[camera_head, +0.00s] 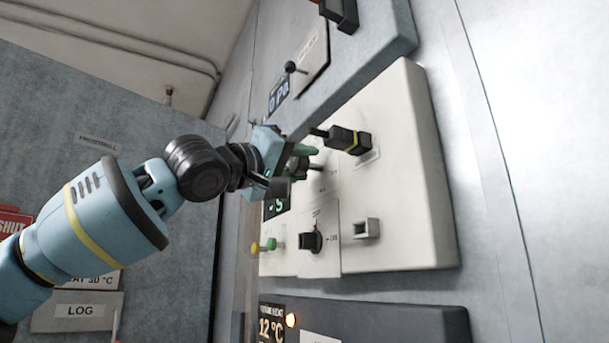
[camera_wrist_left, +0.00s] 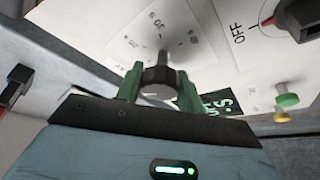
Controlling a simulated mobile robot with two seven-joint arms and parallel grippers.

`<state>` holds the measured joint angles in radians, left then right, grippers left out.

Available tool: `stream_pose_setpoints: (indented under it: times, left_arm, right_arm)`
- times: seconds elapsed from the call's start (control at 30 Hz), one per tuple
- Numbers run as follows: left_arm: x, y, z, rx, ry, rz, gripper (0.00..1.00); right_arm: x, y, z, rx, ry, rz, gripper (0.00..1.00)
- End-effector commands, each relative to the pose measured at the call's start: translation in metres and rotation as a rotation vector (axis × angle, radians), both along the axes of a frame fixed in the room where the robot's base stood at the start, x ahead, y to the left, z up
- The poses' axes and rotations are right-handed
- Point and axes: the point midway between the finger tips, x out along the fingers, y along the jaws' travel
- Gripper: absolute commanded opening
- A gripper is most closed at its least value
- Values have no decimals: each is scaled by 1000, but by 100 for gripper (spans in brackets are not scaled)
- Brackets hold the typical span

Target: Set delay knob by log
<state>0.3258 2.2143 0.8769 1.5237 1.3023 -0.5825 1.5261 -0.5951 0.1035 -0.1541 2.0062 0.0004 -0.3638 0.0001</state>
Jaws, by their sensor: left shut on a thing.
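My left gripper (camera_head: 301,160) reaches the pale control panel (camera_head: 405,190) from the left. In the left wrist view its green fingers (camera_wrist_left: 158,82) are shut on a dark round knob (camera_wrist_left: 159,76), one finger on each side. The knob sits on a white dial plate (camera_wrist_left: 185,35) with numbers around it; part of its lettering is hidden. In the head view the gripper covers much of this knob. A holder labelled LOG (camera_head: 80,311) is on the wall at lower left; no log entry is readable. My right gripper is not in view.
Below the gripped knob is a black switch with a red pointer (camera_head: 312,241), marked OFF in the wrist view. A green digital display (camera_head: 277,207), green button (camera_head: 271,243) and yellow button (camera_head: 255,248) are close by. A black plug-like part (camera_head: 349,139) sticks out above right.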

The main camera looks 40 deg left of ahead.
Motion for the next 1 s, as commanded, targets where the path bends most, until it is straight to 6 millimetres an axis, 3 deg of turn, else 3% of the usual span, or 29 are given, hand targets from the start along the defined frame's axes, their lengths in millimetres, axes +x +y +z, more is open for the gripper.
stream_pose_setpoints:
  times: [0.5, 1.0]
  left_arm:
    - [0, -1, 0, -350, 103, -1, 15]
    - [0, 0, 0, -433, 126, -2, 15]
  right_arm:
    - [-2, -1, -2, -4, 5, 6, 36]
    - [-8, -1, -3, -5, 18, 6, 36]
